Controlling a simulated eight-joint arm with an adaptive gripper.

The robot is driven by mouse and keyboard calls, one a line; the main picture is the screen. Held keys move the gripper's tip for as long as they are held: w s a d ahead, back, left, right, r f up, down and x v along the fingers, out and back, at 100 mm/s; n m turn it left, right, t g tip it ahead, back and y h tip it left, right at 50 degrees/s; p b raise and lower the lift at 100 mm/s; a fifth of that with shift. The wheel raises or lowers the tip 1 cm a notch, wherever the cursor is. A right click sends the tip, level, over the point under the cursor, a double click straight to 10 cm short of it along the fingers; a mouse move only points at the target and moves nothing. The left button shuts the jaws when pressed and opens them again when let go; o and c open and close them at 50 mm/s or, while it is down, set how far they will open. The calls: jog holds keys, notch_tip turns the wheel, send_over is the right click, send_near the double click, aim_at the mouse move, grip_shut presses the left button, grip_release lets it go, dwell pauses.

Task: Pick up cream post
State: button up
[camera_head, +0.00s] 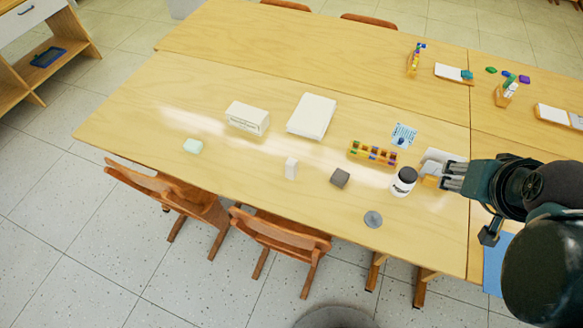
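A small whitish upright block (291,168), which looks like the cream post, stands on the near part of the wooden table. My gripper (447,176) is at the right side of the table, well to the right of the block. Its fingers point left and appear apart, with nothing clearly held between them. The fingertips overlap a whitish and orange item behind them, partly hidden, and I cannot tell whether they touch it.
A dark grey cube (340,177), a grey round piece (373,219) and a white jar (403,182) stand between the block and my gripper. A colourful rack (372,153), paper stack (311,116), white box (247,118) and pale green block (193,146) surround it. Chairs (281,238) line the near edge.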

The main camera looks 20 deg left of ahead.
jog(key=shift+c, duration=0.5)
dwell(0.3)
jog(key=w+a, duration=0.1)
jog(key=n+g+p, duration=0.6)
jog(key=n+g, duration=0.1)
jog(key=n, duration=1)
send_over(292, 161)
jog(key=f, duration=1.7)
jog(key=shift+w+d, duration=0.25)
jog(key=shift+d, duration=0.05)
jog(key=shift+s+a+f, duration=0.2)
jog(key=shift+a+f, duration=0.15)
jog(key=shift+f, duration=0.1)
